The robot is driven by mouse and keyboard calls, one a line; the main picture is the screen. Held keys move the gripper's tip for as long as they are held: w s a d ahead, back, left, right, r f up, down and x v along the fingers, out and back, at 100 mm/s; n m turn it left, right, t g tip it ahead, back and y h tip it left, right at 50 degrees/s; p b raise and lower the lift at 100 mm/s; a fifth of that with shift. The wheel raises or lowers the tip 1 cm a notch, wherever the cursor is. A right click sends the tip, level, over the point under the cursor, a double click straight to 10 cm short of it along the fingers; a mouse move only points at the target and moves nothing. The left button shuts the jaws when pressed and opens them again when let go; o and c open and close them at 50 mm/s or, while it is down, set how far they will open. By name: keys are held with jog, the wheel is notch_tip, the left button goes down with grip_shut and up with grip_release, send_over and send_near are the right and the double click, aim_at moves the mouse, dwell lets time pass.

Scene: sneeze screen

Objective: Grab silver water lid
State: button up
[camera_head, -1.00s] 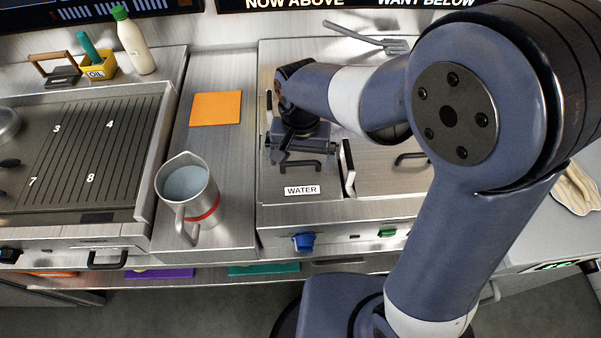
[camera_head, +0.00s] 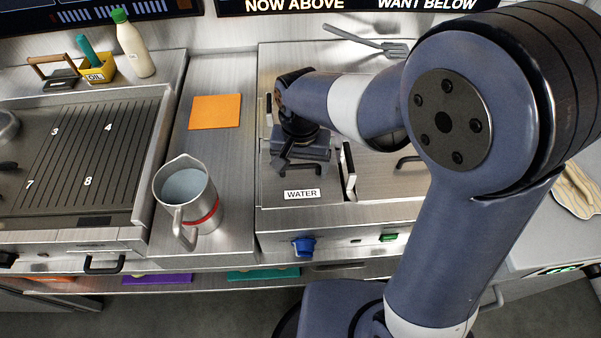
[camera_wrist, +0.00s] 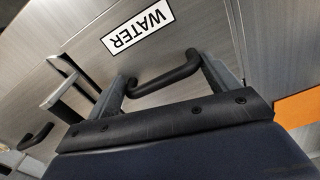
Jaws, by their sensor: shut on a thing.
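The silver water lid (camera_head: 325,204) lies flat on the right-hand counter unit, with a white "WATER" label near its front edge. In the wrist view the lid (camera_wrist: 188,28) shows with its black bar handle (camera_wrist: 165,78). My gripper (camera_head: 298,166) is low over the lid, behind the label. In the wrist view my gripper (camera_wrist: 165,73) has a finger at each end of the handle and is shut on it. The arm hides the back part of the lid in the head view.
A second lid handle (camera_head: 408,162) and an upright dark-and-white piece (camera_head: 348,172) are just right. A metal pitcher (camera_head: 186,193) stands left, with an orange square (camera_head: 215,112) behind it. A spatula (camera_head: 370,42) lies at the back.

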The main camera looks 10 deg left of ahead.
aim_at(301, 165)
jog(key=shift+c, duration=1.4)
jog(key=shift+r+p, duration=1.7)
jog(key=shift+r, duration=0.35)
